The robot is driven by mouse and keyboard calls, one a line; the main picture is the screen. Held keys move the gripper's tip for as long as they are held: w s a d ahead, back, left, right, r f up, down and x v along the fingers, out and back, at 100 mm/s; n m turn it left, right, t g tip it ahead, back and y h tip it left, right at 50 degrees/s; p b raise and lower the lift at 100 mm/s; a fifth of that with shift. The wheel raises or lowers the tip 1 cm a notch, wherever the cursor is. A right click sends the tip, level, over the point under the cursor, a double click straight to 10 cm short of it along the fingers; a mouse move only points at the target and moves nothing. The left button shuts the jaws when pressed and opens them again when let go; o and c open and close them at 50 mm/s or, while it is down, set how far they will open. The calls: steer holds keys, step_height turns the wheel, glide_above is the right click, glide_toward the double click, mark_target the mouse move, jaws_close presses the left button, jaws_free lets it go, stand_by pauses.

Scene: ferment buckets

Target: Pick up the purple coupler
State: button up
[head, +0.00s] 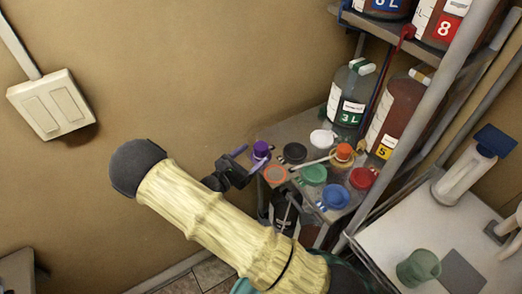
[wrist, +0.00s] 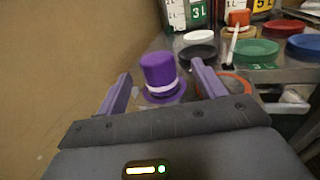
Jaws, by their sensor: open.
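The purple coupler (head: 260,150) stands upright at the left corner of the grey metal shelf. In the wrist view the coupler (wrist: 160,75) has a round cap, a white band and a wider purple flange. My gripper (head: 245,158) is beside it in the head view, coming from the lower left. In the wrist view my gripper (wrist: 160,82) is open, with one purple-grey finger on each side of the coupler. I cannot tell whether either finger touches it. Nothing is held.
On the same shelf (head: 300,128) are several lids: white (head: 322,138), black (head: 295,153), orange (head: 275,174), green (head: 314,174), blue (head: 335,195) and red (head: 362,178). A 3 L bottle (head: 350,97) and a brown bottle (head: 396,115) stand behind.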

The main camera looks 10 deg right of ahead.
mark_target(256, 152)
steer(key=p+x, duration=0.2)
steer(key=x, duration=0.3)
steer(key=shift+w+f, duration=0.15)
steer(key=shift+w, duration=0.05)
steer(key=c, duration=1.1)
steer(key=shift+c, duration=0.2)
step_height(256, 152, up, 10)
steer(key=shift+b, duration=0.85)
